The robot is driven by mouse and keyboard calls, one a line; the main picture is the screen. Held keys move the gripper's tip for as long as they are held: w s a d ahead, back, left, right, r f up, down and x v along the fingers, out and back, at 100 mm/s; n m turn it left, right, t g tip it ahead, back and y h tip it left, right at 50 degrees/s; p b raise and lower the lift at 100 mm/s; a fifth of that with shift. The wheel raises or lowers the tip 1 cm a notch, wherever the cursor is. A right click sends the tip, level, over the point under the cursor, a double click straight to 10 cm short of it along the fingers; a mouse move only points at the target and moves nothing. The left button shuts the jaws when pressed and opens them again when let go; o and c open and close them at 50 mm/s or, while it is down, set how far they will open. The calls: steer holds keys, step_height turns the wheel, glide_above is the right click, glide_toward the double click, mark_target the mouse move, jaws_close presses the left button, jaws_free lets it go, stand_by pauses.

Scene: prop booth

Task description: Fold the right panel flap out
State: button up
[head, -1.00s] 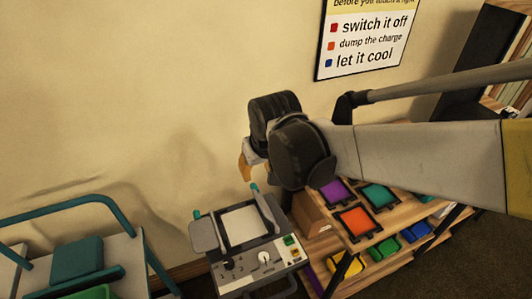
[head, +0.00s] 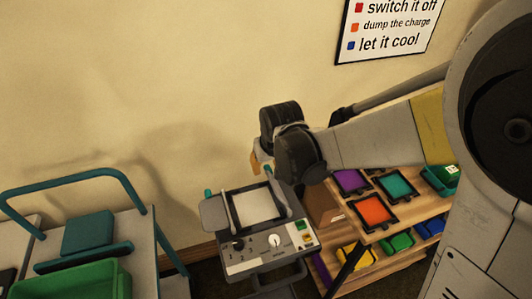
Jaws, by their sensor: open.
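The light panel (head: 257,205) is a grey box with a pale square face, standing in the lower middle of the head view. Its left flap (head: 215,213) leans outward, with a teal tab at its top. Its right flap (head: 279,196) stands steeply up beside the pale face, partly hidden by my arm. A teal tab (head: 266,168) shows at the right flap's top. My gripper (head: 256,162) is open, with a tan-orange finger just left of and above that tab. My wrist hides the rest of the gripper, and I cannot tell whether it touches the flap.
A wooden shelf (head: 400,222) with coloured filter frames and bins stands close on the right. A cart with a teal rail (head: 72,178) and a green bin (head: 75,280) is at the left. The wall is behind, with a sign (head: 390,30).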

jaws_close()
